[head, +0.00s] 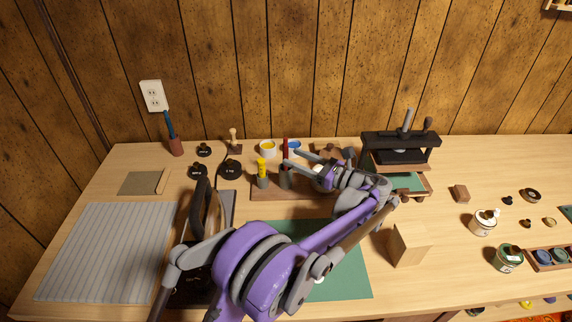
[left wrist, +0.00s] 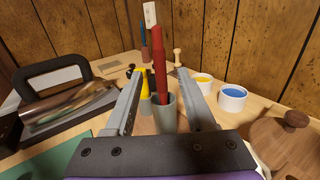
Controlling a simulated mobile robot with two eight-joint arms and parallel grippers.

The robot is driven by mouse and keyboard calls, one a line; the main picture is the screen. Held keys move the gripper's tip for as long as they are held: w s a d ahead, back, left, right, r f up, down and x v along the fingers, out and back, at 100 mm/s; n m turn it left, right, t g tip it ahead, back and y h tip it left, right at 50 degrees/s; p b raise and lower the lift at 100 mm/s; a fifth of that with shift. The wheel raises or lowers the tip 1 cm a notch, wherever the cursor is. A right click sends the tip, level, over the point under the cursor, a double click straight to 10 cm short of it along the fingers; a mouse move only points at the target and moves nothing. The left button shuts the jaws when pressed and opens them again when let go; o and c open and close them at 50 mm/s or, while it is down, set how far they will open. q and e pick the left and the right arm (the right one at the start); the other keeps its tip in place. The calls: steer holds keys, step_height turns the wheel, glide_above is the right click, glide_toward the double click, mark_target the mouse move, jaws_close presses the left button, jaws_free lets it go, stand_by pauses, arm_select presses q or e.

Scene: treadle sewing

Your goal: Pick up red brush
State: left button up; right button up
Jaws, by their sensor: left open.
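The red brush (head: 285,147) stands upright in a grey cup (head: 285,180) on a wooden rack near the back of the table. A yellow-topped tool (head: 262,167) stands in the cup just to the left. My right gripper is not in view.
Yellow (head: 267,148) and blue (head: 294,145) paint pots stand behind the rack. A black press (head: 400,150) is to the right, a wooden block (head: 408,245) in front of it.

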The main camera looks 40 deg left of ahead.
arm_select(q)
steer(key=a, duration=0.7)
steer(key=shift+s+a+f+b, duration=0.15)
steer(key=shift+s+b, duration=0.1)
steer(key=shift+b, duration=0.15)
jaws_close()
